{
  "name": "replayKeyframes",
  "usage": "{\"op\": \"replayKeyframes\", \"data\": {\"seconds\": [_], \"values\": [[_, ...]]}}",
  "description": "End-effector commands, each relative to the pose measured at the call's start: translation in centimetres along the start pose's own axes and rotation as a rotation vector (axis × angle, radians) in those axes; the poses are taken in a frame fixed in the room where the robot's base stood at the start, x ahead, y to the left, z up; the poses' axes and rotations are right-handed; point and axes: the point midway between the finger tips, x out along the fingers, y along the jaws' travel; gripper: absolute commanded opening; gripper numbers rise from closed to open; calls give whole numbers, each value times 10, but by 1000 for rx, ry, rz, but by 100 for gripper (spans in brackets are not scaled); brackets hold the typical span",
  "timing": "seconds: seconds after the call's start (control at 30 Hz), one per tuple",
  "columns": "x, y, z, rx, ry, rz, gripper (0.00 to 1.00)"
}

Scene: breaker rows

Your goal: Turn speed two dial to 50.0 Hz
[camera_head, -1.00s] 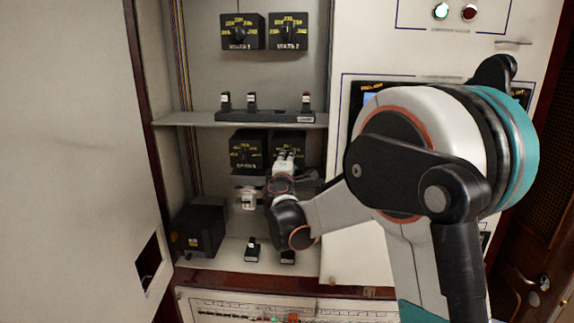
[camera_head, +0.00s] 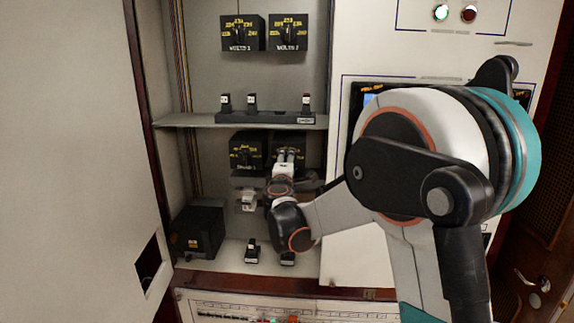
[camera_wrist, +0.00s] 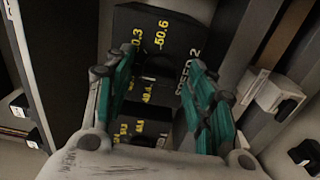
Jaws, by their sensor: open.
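The speed two dial box (camera_head: 291,143) is black with yellow numbers and sits on the right of the lower shelf pair. In the wrist view the speed two box (camera_wrist: 155,35) shows its "SPEED 2" label and yellow marks such as 50.6. My gripper (camera_wrist: 158,75) is open, its teal-padded fingers on either side of the dark dial knob (camera_wrist: 158,66). Whether the pads touch the knob cannot be told. The knob's pointer and its setting are hidden. In the head view my gripper (camera_head: 287,160) covers the lower part of the box.
The speed one box (camera_head: 247,152) stands close on the left. Two volts dial boxes, left (camera_head: 242,32) and right (camera_head: 289,33), are above. A shelf (camera_head: 180,119) with small switches runs between the rows. A black box (camera_head: 197,228) and small levers sit below.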

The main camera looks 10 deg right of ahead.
Motion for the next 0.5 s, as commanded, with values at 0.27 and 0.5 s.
{"op": "replayKeyframes", "data": {"seconds": [0.27, 0.5], "values": [[-37, 0, -1, 0, 2, 0, 50], [-86, 0, -1, 0, 2, 0, 50]]}}
